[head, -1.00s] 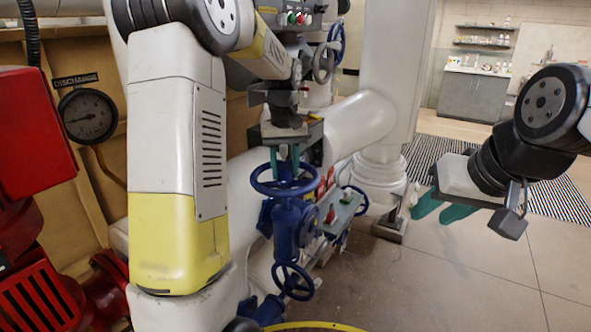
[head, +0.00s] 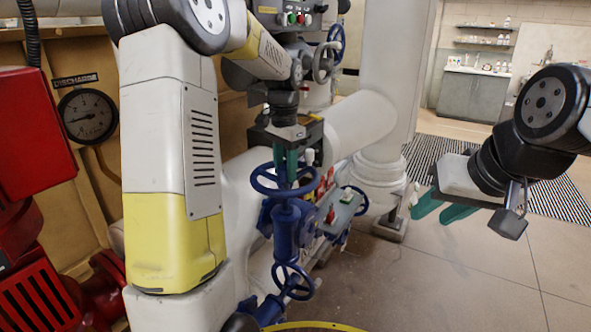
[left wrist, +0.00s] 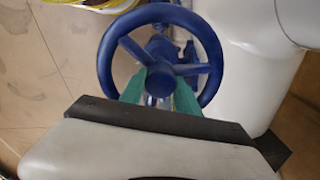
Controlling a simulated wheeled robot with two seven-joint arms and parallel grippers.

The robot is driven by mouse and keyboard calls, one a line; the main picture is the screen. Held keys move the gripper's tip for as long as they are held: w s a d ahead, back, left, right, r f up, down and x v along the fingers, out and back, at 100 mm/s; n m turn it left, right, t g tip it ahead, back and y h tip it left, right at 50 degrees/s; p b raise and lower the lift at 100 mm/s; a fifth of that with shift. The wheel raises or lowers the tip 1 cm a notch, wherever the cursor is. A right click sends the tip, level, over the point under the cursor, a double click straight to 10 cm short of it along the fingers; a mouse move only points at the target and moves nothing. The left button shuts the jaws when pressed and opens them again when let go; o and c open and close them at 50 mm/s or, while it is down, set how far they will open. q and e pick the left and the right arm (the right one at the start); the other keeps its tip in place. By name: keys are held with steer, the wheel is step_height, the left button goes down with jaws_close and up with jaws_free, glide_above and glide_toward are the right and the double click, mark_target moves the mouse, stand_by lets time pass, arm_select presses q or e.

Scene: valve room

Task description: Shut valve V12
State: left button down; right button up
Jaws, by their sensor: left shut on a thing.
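A blue valve with a blue handwheel (head: 257,184) stands in the middle of the head view, on the white pipework. I cannot read a V12 tag on it. My left gripper (head: 288,172) reaches down from above, and its green fingers are shut on the handwheel. In the left wrist view the handwheel (left wrist: 104,62) fills the upper middle, and the left gripper's fingers (left wrist: 164,90) lie across its near side close to the hub. The gripper body hides part of the near rim. My right gripper (head: 440,208) is open and empty at the right, away from the valve.
A second, smaller blue handwheel (head: 292,281) sits lower down. A grey box with a red switch (head: 338,212) is just right of the valve. Red machinery (head: 35,140) and a discharge gauge (head: 87,118) are at the left. Open floor (head: 450,280) lies to the right.

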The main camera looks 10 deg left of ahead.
arm_select(q)
steer(key=m, duration=0.3)
steer(key=f+m, duration=0.1)
steer(key=shift+s+a+m, duration=0.1)
steer(key=shift+s+m, duration=0.15)
steer(key=shift+m, duration=0.15)
steer(key=m, duration=0.3)
steer(key=shift+a, duration=0.1)
steer(key=c, duration=0.8)
jaws_free()
steer(key=shift+w+f, duration=0.1)
steer(key=shift+c, duration=0.2)
steer(key=shift+r, duration=3.5)
